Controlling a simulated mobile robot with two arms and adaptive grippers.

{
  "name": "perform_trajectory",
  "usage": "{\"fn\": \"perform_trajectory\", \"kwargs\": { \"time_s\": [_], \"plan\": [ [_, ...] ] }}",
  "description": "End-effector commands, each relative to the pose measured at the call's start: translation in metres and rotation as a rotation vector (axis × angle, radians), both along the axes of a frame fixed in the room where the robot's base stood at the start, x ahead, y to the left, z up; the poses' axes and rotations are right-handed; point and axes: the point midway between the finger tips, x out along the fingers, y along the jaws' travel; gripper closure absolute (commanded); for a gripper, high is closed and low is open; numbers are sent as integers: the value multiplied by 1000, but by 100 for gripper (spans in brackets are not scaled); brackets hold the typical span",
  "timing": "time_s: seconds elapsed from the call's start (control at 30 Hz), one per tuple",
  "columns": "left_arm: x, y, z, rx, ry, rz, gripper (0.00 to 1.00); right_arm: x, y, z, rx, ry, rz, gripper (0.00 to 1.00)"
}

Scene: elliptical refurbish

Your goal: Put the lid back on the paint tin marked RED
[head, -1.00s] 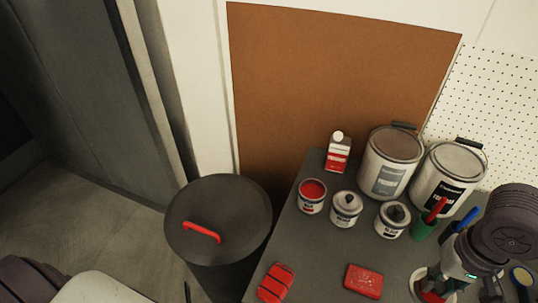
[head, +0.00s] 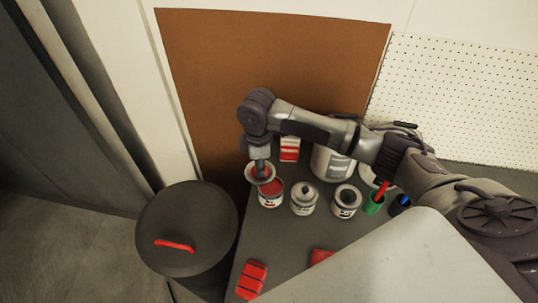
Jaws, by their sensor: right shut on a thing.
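The paint tin with red paint inside (head: 270,197) stands upright on the dark worktop; its label is too small to read. My right gripper (head: 260,165) points down over it from the back left and is shut on a round lid (head: 252,178). The lid is at the tin's back left rim, overlapping it in the picture. Part of the red opening shows in front of the lid, so the lid is not square on the tin. I cannot tell whether they touch. My left gripper is out of view.
A red-and-white container (head: 289,149) and large tins (head: 328,166) stand behind. A green cup (head: 374,205) is further right. A dark bin (head: 188,222) stands left of the worktop.

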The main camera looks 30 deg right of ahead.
Motion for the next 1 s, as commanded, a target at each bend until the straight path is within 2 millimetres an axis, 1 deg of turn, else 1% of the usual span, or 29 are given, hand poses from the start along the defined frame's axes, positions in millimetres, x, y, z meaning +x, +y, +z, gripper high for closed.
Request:
{"fn": "perform_trajectory", "kwargs": {
  "time_s": [0.03,0.1,0.23,0.4,0.53,0.67,0.87,1.0],
  "plan": [
    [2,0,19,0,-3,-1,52,3,-5,2,2,7,90,100],
    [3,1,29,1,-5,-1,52,8,-14,-8,1,8,226,100],
    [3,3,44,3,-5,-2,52,11,-26,-24,1,5,437,100],
    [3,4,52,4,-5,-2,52,10,-37,-38,1,1,601,100],
    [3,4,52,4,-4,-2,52,10,-39,-44,1,1,644,100],
    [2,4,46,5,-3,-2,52,10,-39,-49,1,0,648,100],
    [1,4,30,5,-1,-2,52,10,-39,-64,0,-1,647,100],
    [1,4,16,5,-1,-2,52,10,-39,-77,0,-1,646,100]
  ]
}}
